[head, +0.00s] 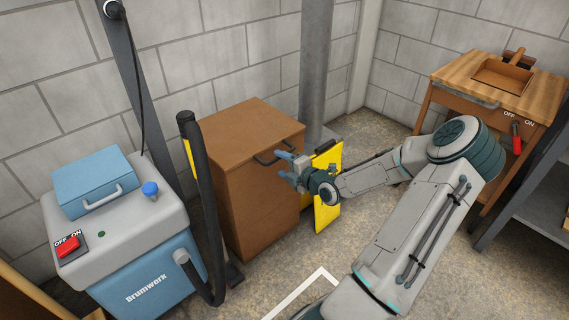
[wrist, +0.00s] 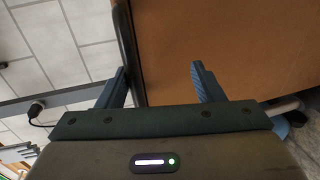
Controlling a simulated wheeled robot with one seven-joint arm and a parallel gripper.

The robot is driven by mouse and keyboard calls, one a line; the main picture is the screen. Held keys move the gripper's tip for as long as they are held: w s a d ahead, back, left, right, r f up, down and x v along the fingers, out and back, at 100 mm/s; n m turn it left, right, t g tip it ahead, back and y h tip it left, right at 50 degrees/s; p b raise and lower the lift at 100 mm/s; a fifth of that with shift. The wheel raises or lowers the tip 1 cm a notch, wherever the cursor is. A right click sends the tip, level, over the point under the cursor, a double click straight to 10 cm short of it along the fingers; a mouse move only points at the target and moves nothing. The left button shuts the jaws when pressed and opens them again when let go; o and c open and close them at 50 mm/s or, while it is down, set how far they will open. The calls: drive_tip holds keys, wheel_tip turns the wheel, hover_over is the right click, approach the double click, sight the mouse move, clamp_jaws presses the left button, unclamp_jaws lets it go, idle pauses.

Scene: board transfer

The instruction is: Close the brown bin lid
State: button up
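The brown bin (head: 268,205) stands against the back wall in the head view. Its brown lid (head: 250,126) lies flat on top and looks down, with no clear gap at the rim. A dark bar handle (head: 266,160) is on the side facing me, near the top. My gripper (head: 284,164) is beside the handle, at the bin's right front. In the wrist view my gripper (wrist: 161,72) is open, fingers spread. A brown panel (wrist: 225,40) fills the upper right there, with a dark bar at its left edge near the left finger. Contact cannot be told.
A blue and grey machine (head: 125,225) with a small blue lid (head: 95,182) stands at left. A black and yellow post (head: 200,195) is between it and the bin. A grey column (head: 315,70) and a yellow panel (head: 328,190) are behind my gripper. A wooden bench (head: 455,72) is at right.

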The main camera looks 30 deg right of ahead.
drive_tip(key=shift+s+f, duration=0.2)
drive_tip(key=shift+s, duration=0.25)
drive_tip(key=shift+c, duration=0.9)
drive_tip(key=shift+d, duration=0.1)
drive_tip(key=shift+s+d, duration=0.15)
drive_tip(key=shift+d, duration=0.05)
drive_tip(key=shift+r, duration=0.15)
drive_tip(key=p+v, duration=0.1)
drive_tip(key=v, duration=0.3)
drive_tip(key=p+v, duration=0.1)
drive_tip(key=v, duration=0.4)
drive_tip(key=p+v, duration=0.2)
drive_tip(key=v, duration=0.2)
drive_tip(key=shift+s+a+r, duration=0.15)
drive_tip(key=shift+a+r, duration=0.05)
drive_tip(key=shift+r, duration=0.25)
